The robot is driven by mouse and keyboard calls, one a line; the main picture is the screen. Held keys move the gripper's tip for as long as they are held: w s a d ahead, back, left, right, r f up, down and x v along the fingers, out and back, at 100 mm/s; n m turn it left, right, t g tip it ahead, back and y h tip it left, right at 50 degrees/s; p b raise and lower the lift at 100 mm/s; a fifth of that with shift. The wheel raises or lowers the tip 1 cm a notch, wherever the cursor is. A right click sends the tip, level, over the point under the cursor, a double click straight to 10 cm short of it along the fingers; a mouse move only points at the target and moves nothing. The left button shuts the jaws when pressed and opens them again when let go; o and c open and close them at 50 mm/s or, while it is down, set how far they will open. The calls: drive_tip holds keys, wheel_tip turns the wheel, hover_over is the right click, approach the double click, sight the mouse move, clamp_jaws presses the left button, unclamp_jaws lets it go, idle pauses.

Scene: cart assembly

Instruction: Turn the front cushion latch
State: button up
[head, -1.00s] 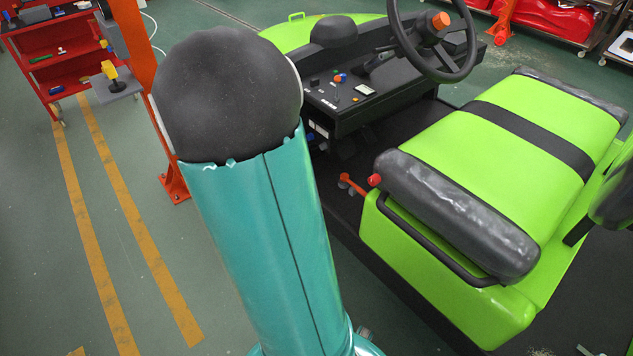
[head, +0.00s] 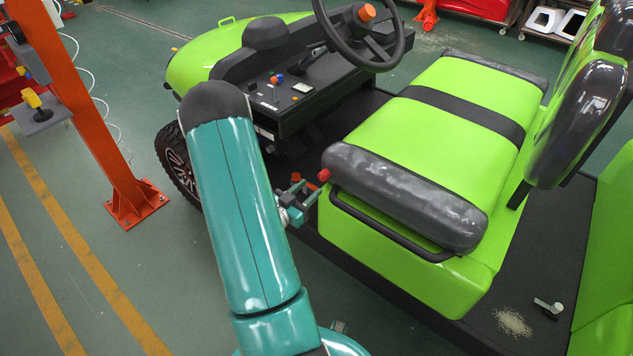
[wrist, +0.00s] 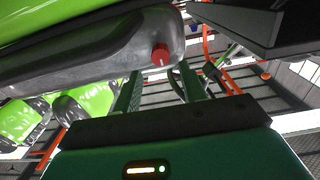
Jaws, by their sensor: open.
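The front cushion latch is a small red knob (head: 323,175) at the front corner of the dark cushion edge (head: 405,197) on the green seat. In the wrist view the red knob (wrist: 160,55) shows just beyond my fingertips, under the grey cushion edge (wrist: 95,65). My gripper (head: 308,194) is beside the seat corner, close to the knob, partly hidden by my teal arm. In the wrist view my gripper (wrist: 160,80) is open and empty, its two fingers on either side of the knob's line. I cannot tell whether they touch it.
The steering wheel (head: 358,35) and black dashboard (head: 290,98) stand beyond my arm. A black side rail (head: 395,232) runs along the seat base. An orange post (head: 95,120) stands at left. Floor between post and cart is open.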

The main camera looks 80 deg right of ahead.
sight(321, 178)
drive_tip(key=x, duration=0.6)
drive_tip(key=shift+s+d, duration=0.1)
drive_tip(key=c, duration=0.6)
drive_tip(key=shift+o, duration=0.2)
drive_tip(key=n, duration=0.2)
drive_tip(key=shift+w+n, duration=0.25)
drive_tip(key=shift+n, duration=0.05)
drive_tip(key=n, duration=1.5)
drive_tip(key=shift+s, duration=0.15)
drive_tip(key=o, duration=0.8)
